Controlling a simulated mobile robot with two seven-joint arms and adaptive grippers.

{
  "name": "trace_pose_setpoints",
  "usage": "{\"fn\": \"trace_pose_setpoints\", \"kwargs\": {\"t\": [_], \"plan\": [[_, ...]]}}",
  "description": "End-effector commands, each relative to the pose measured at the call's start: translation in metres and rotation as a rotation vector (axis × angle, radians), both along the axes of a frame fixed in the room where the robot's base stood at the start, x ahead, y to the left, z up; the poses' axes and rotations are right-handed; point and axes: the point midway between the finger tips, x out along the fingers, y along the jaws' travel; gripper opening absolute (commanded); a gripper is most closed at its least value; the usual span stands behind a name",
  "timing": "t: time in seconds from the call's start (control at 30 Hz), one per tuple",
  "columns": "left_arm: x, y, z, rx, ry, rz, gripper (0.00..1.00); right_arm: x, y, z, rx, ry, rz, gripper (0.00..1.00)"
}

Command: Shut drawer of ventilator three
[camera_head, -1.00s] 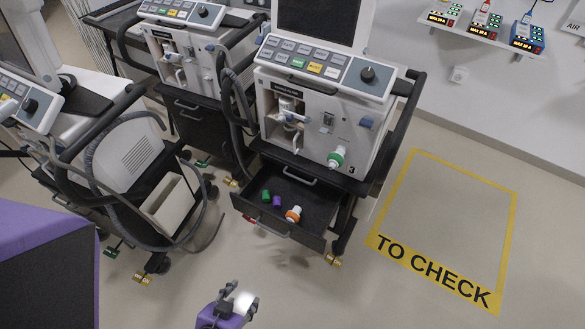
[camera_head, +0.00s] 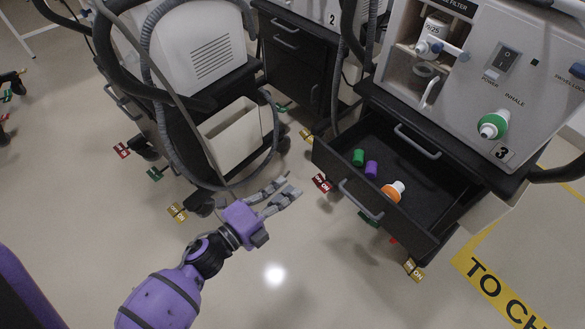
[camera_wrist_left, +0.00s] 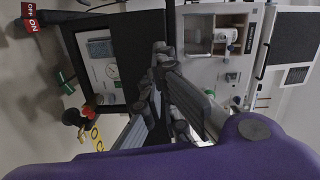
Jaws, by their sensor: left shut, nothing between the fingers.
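Ventilator three (camera_head: 545,95), marked with a 3, stands at the right of the head view. Its dark drawer (camera_head: 345,160) is pulled open under the body. The drawer front has a grey bar handle (camera_head: 360,200). A green piece (camera_head: 358,157), a purple piece (camera_head: 371,169) and an orange and white piece (camera_head: 394,190) lie inside. My left gripper (camera_head: 284,188) is shut and empty, apart from the drawer front and to its left. It also shows in the left wrist view (camera_wrist_left: 161,70). My right gripper is out of view.
Ventilator two's closed drawers (camera_head: 290,60) stand behind. Another machine (camera_head: 200,45) with a hanging hose and a pale bin (camera_head: 235,130) stands left of the drawer. Castor brake tags (camera_head: 320,183) stick out near the floor. Bare floor lies in front, with yellow "TO CHECK" marking (camera_head: 490,285) at right.

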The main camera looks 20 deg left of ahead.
Motion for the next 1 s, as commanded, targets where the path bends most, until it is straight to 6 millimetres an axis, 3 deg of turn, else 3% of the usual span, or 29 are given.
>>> {"fn": "trace_pose_setpoints", "kwargs": {"t": [0.13, 0.27, 0.73, 1.0], "plan": [[-0.010, -0.019, 0.011, 0.099, -0.090, -0.092, 0.00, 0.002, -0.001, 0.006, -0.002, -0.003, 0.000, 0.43], [-0.003, -0.024, 0.011, 0.108, -0.098, -0.094, 0.00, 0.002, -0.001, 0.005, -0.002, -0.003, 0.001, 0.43], [0.077, -0.074, 0.010, 0.103, -0.095, -0.091, 0.00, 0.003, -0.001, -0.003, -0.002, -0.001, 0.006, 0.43], [0.103, -0.090, 0.009, 0.103, -0.093, -0.090, 0.00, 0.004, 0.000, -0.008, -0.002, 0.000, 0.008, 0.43]]}}
